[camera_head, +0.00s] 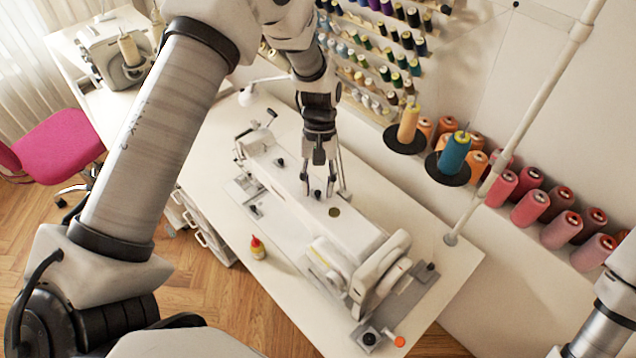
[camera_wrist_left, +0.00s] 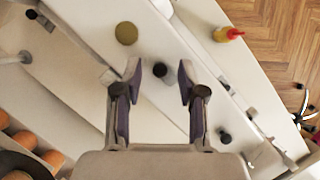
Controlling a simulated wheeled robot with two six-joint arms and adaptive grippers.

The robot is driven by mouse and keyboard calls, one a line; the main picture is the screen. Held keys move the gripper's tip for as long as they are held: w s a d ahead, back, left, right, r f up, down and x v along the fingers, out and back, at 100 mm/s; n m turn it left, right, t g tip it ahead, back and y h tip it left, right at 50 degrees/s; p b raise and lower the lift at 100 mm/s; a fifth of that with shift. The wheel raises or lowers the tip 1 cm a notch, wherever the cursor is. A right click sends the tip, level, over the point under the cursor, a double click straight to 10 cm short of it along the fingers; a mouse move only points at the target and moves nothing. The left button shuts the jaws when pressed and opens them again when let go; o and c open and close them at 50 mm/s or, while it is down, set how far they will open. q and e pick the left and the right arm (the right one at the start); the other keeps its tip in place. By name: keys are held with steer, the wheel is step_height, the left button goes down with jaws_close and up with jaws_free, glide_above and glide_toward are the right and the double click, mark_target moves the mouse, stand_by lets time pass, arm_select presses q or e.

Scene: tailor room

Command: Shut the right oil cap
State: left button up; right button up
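The white sewing machine (camera_head: 350,232) lies along the table in the head view. A flat olive-gold round disc (camera_head: 334,211) is set in its top; it also shows in the left wrist view (camera_wrist_left: 126,33). I cannot tell which part is the right oil cap or whether its lid is raised. My left gripper (camera_head: 331,192) points down over the machine top, just behind the disc. In the left wrist view its fingers (camera_wrist_left: 159,71) are apart, with a small dark knob (camera_wrist_left: 161,70) showing between them. My right gripper is out of view.
A yellow bottle with a red tip (camera_head: 258,249) stands on the table (camera_head: 285,272) in front of the machine. A white pole (camera_head: 520,125) rises at the right. Thread cones (camera_head: 530,207) line the back right. The machine's handwheel end (camera_head: 382,270) stands higher at the right.

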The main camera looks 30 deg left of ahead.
arm_select(q)
steer(key=v, duration=1.2)
